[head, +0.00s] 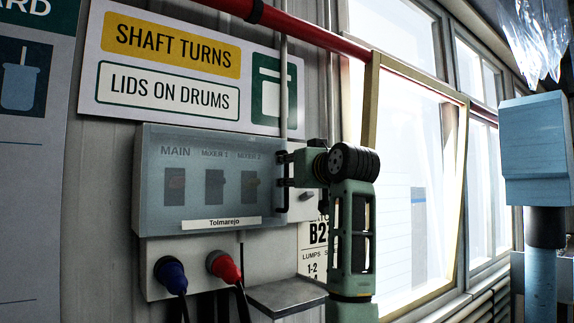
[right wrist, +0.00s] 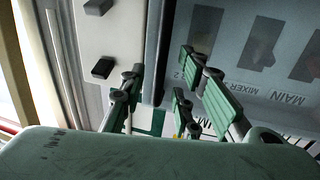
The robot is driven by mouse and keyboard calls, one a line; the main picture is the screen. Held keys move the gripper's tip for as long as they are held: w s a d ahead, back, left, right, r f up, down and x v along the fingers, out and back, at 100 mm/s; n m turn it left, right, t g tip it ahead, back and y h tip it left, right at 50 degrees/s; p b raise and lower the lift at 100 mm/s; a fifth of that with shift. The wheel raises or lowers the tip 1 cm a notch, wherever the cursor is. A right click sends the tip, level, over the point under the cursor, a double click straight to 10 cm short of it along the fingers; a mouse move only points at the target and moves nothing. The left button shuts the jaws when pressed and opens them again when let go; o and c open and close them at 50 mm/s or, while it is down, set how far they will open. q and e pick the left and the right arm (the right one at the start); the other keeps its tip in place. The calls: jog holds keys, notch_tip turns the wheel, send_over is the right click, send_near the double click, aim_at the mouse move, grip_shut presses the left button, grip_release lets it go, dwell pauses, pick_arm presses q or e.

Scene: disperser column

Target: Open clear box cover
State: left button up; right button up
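The clear box cover (head: 205,215) is a bluish see-through lid, closed over a grey wall box with switches marked MAIN and MIXER. It also shows upside down in the right wrist view (right wrist: 235,25). My right gripper (head: 285,170) is at the cover's right edge, its fingers apart. In the right wrist view the fingers (right wrist: 160,70) spread to either side of the cover's dark edge, with nothing seen clamped between them. Whether they touch the cover I cannot tell. My left gripper is not in view.
Blue (head: 170,274) and red (head: 224,266) plugs with cables sit below the box. A grey shelf (head: 287,294) juts out below right. A tilted window frame (head: 463,190) stands right of my arm. A pale blue block (head: 535,150) is at far right.

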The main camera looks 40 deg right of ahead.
aim_at(287, 174)
jog(key=x, duration=0.2)
jog(key=shift+w+d+f+p, duration=0.1)
jog(key=shift+w+p, duration=0.25)
jog(key=shift+w+d+f, duration=0.1)
jog(key=shift+w+f, duration=0.1)
jog(key=shift+w, duration=0.1)
jog(key=shift+s+r, duration=0.1)
jog(key=c, duration=0.4)
grip_shut()
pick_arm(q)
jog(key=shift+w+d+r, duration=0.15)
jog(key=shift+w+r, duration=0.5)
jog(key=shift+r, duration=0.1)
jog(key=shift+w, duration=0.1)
